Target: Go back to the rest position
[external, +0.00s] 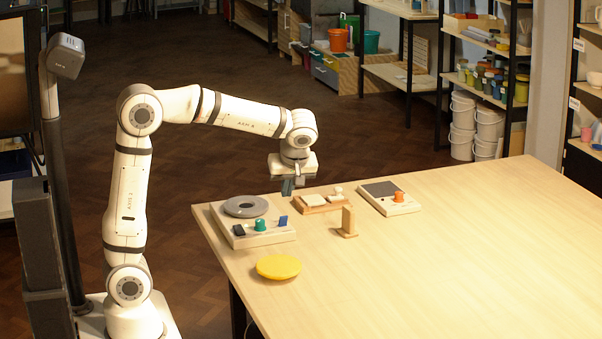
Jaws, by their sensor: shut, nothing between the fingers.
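My gripper (288,188) hangs at the end of my white arm, pointing down above the far left edge of the table. Its fingers are small and dark in this view, and they look shut with nothing held. It is behind the device with a grey round plate (246,206) and to the left of a small wooden board (321,202). The gripper appears apart from both, though its exact height above the table is hard to tell.
The table's right side is clear. Shelves (490,50) stand behind.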

